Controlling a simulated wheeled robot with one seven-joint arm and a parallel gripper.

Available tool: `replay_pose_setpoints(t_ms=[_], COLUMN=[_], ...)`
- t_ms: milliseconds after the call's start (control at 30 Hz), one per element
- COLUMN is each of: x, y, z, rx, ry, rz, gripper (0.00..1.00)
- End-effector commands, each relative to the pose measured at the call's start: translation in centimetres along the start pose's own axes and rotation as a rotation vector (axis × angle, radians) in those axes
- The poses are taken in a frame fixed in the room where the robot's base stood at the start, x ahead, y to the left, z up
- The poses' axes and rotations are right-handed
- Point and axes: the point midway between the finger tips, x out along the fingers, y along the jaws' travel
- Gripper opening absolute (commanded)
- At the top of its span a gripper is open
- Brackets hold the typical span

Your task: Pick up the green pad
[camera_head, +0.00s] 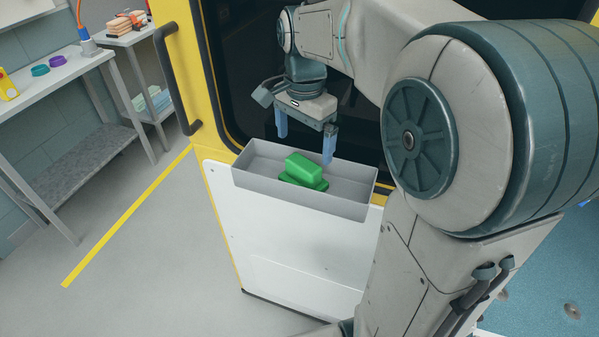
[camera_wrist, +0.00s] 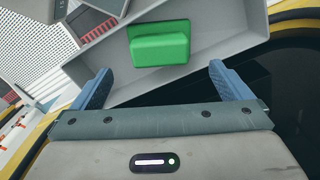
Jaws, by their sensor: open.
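The green pad (camera_head: 304,168) lies in a grey open bin (camera_head: 345,203) fixed on the yellow and white door. It looks like a raised block on a wider green base, and I cannot tell whether these are one piece or two. In the wrist view the pad (camera_wrist: 160,44) is beyond my fingertips, between their lines, inside the bin (camera_wrist: 245,22). My gripper (camera_head: 305,146) is above the bin, with its two blue fingers apart and nothing between them. The gripper also shows in the wrist view (camera_wrist: 160,80). It does not appear to touch the pad.
The bin's walls surround the pad, with bare floor at both ends. A dark window and a black door handle (camera_head: 177,78) are near the bin. A grey workbench (camera_head: 60,75) and a shelf with folded cloths (camera_head: 152,100) stand at the left. The floor between is clear.

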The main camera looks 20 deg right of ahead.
Motion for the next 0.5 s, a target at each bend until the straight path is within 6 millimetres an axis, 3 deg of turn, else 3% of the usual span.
replay_pose_setpoints(t_ms=[100, 367, 500], x=[1.9, 3.9, 5.8], y=[0.0, 0.0, 0.1], z=[0.1, 0.1, 0.1], rx=[-0.002, -0.004, -0.005], ry=[-0.001, -0.001, -0.002], rz=[0.002, 0.002, 0.003], gripper=[0.98, 0.98, 0.98])
